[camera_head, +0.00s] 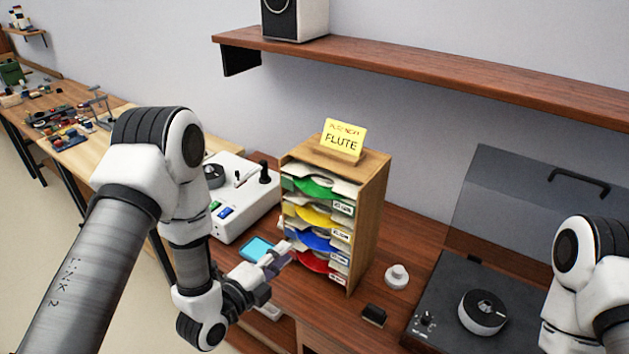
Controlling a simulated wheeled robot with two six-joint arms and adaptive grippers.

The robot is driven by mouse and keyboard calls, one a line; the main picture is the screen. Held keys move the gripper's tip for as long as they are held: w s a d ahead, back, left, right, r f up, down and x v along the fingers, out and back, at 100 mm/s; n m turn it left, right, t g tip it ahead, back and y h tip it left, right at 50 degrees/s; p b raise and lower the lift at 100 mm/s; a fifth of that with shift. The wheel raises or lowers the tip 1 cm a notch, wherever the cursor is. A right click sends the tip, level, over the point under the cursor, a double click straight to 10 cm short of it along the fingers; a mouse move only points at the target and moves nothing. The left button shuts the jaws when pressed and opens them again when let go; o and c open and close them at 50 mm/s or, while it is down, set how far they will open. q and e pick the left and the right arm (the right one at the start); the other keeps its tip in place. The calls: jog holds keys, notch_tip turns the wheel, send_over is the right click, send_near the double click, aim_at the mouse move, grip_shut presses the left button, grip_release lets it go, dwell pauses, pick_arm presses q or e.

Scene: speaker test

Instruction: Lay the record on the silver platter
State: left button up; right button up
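A wooden rack (368,225) holds records in sleeves, one above another, with green (318,188), yellow (312,215), blue (314,240) and red (312,262) showing. A yellow card (343,139) on top reads "FLUTE"; its smaller upper line is hard to read. The slot labels are too small to read. My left gripper (282,257) is at the rack's lower left front, by the blue and red records. Whether it touches or holds one is unclear. The record player (440,290) at right has a round platter with silver sides and a dark top (483,308). My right gripper is out of view.
The player's dark lid (530,210) stands open behind it. A white round knob-like object (397,277) and a small black block (374,314) lie between rack and player. A white device (240,195) stands left of the rack. A shelf (420,72) with a speaker (296,18) hangs above.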

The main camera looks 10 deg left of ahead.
aim_at(309, 222)
pick_arm(q)
jog(key=w+d, duration=0.1)
jog(key=w, duration=0.2)
jog(key=w+d+r, duration=0.1)
jog(key=w, duration=0.2)
jog(key=w+d+r, duration=0.1)
jog(key=w+d, duration=0.1)
jog(key=w, duration=0.1)
jog(key=shift+w+b, duration=0.1)
jog(key=shift+b, duration=0.25)
jog(key=shift+r, duration=0.15)
grip_shut()
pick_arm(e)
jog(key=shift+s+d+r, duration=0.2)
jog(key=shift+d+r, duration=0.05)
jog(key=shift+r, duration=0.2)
